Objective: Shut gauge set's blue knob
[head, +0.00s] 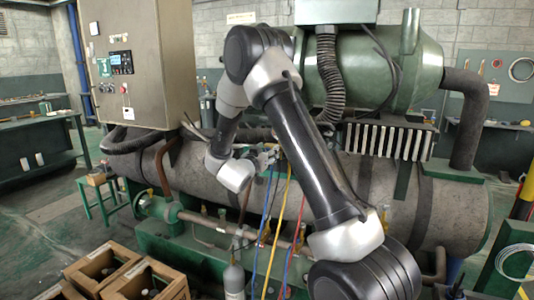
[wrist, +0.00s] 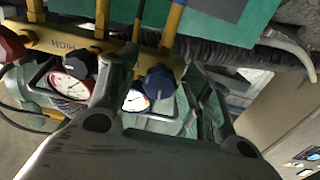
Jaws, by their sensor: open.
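The gauge set's blue knob (wrist: 158,82) shows in the middle of the wrist view, dark blue, on a yellow manifold (wrist: 60,40) marked HIGH, which appears upside down. My gripper (wrist: 162,70) is open, with one finger on each side of the blue knob in that view. I cannot tell whether either finger touches it. A red-rimmed gauge (wrist: 70,85) is left of the left finger, and a second gauge (wrist: 136,101) shows between the fingers, partly hidden. In the head view, my gripper (head: 266,153) is at the gauge set, which is small and mostly hidden by my arm.
A black knob (wrist: 79,65) and a red knob (wrist: 10,46) are left of the fingers. Blue (head: 268,212), yellow (head: 280,225) and red (head: 295,232) hoses hang below the gauge set.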

